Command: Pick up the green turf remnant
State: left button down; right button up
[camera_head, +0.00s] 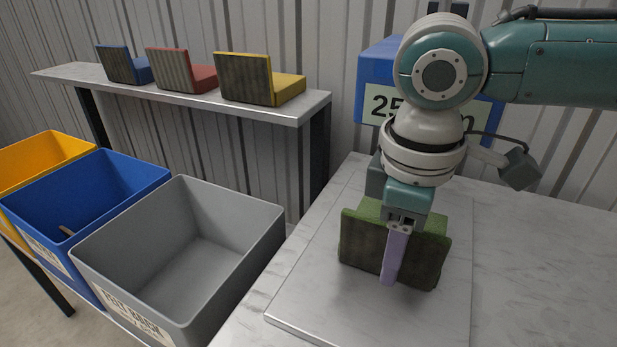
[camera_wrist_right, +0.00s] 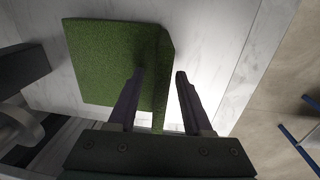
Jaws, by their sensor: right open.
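The green turf remnant (camera_head: 353,250) rests on the pale slab on the table. It is L-shaped, with a dark brown-green upright face toward the head camera and a green top behind. In the right wrist view, the turf remnant (camera_wrist_right: 95,60) shows a wide green part and a narrow upright panel at its right. My right gripper (camera_head: 390,277) points down at the upright panel, one purple finger in front of it. In the wrist view, the open fingers (camera_wrist_right: 160,76) stand on either side of the panel, with gaps visible. The far finger is hidden in the head view. My left gripper is not in view.
A grey bin (camera_head: 205,250), a blue bin (camera_head: 135,180) and a yellow bin (camera_head: 45,155) stand at left. A shelf (camera_head: 200,97) behind holds blue, red and yellow L-shaped pieces. A blue labelled box (camera_head: 376,66) is behind my arm. The table's right side is clear.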

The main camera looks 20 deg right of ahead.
jog(key=shift+c, duration=0.2)
grip_shut()
jog(key=shift+r, duration=0.1)
dwell(0.5)
